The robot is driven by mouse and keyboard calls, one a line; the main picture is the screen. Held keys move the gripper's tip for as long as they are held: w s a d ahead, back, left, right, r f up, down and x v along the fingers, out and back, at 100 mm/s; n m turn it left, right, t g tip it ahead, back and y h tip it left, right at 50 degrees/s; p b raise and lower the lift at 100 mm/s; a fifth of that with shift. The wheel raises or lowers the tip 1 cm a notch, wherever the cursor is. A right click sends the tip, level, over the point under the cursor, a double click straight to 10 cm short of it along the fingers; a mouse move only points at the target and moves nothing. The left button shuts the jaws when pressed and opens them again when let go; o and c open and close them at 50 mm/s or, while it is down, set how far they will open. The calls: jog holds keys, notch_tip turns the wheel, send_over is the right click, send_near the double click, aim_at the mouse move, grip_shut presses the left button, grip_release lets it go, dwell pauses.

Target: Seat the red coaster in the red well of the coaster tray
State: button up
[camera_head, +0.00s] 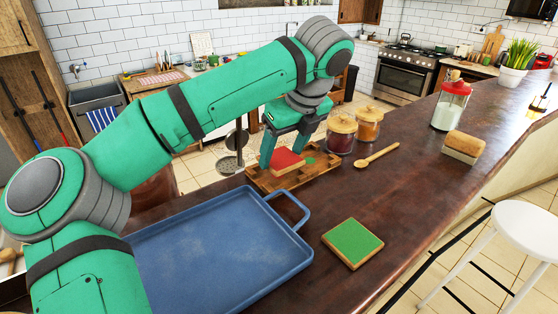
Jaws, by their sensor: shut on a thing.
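The red coaster (287,161) has a red top and a light wooden edge, and it sits tilted between the fingers of my gripper (284,155). My gripper is shut on it, over the brown wooden coaster tray (262,182). I cannot tell whether the coaster touches the tray. A green patch (310,161) shows in the tray just right of the coaster. The red well cannot be made out; the coaster and my gripper cover part of the tray. A green coaster (352,242) with a wooden edge lies flat on the counter at the front right.
A blue handled tray (225,256) lies left of the green coaster. Two lidded jars (341,136) (368,126) and a wooden spoon (377,156) are close behind and right of the coaster tray. A white jar (450,108) and a bread loaf (463,146) stand farther right. The counter's right middle is clear.

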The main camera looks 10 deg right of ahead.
aim_at(282, 160)
jog(key=x, duration=0.4)
jog(key=shift+s+a, duration=0.1)
jog(key=shift+s+d+f, duration=0.25)
jog(key=shift+d, duration=0.05)
jog(key=shift+c, duration=1.4)
jog(key=o, duration=1.3)
jog(key=shift+a, duration=0.2)
jog(key=shift+c, duration=0.2)
jog(key=shift+o, duration=0.4)
jog(key=shift+s+r, duration=0.1)
jog(key=shift+r, duration=0.05)
jog(key=v, duration=1.2)
jog(key=shift+d, duration=0.15)
jog(key=shift+s, duration=0.1)
